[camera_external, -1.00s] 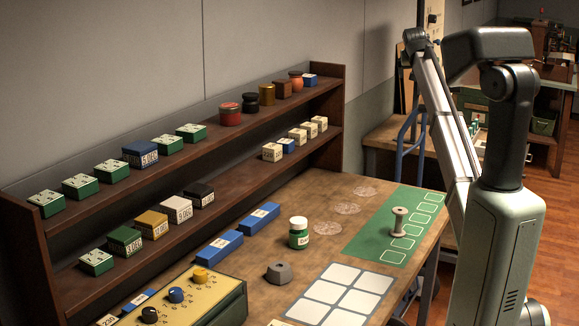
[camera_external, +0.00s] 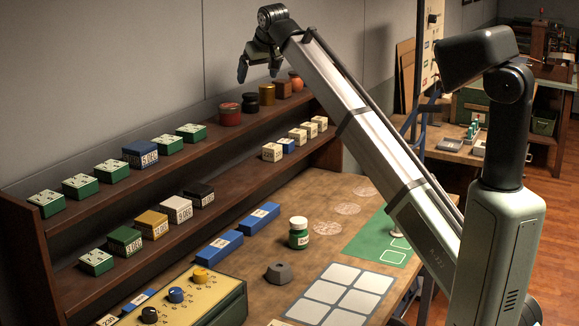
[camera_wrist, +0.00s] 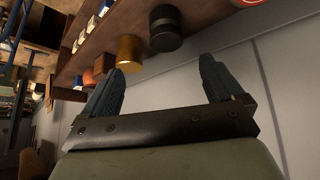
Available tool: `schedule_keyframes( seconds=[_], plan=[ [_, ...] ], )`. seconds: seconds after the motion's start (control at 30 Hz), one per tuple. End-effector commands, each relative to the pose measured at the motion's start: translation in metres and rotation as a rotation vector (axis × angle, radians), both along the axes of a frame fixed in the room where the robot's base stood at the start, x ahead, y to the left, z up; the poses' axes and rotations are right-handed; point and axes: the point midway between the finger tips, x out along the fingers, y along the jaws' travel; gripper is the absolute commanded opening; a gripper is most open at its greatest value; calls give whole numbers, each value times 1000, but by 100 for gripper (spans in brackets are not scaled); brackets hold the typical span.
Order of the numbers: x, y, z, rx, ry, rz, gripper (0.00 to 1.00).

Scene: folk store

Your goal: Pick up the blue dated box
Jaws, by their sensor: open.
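The blue dated box (camera_external: 140,153) stands on the upper shelf, left of its middle, between green boxes. A pale date label is on its front. My gripper (camera_external: 259,70) is raised above the upper shelf's right part, near the jars, well to the right of the blue box. In the wrist view my gripper (camera_wrist: 163,68) shows two spread fingers with nothing between them. The blue dated box cannot be made out in the wrist view.
Green boxes (camera_external: 109,171) flank the blue box closely. The upper shelf also bears a red tin (camera_external: 230,114), a black jar (camera_external: 250,102) and a gold cylinder (camera_external: 267,94). Other dated boxes, such as the yellow one (camera_external: 152,223), stand on the lower shelf. The air above the green boxes is clear.

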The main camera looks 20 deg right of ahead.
Motion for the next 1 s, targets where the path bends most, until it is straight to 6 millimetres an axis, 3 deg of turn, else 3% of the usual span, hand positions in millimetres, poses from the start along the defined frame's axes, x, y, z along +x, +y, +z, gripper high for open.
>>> schedule_keyframes(
  seconds=[0.03,0.2,0.5,0.7,0.8,1.0],
  plan=[
    [-18,28,2,1,13,39,94],
    [-76,101,10,0,55,150,94],
    [-195,211,23,-15,129,351,94],
    [-274,263,30,-33,173,474,94],
    [-303,278,34,-40,189,516,94],
    [-334,293,36,-49,206,562,94]
  ],
)
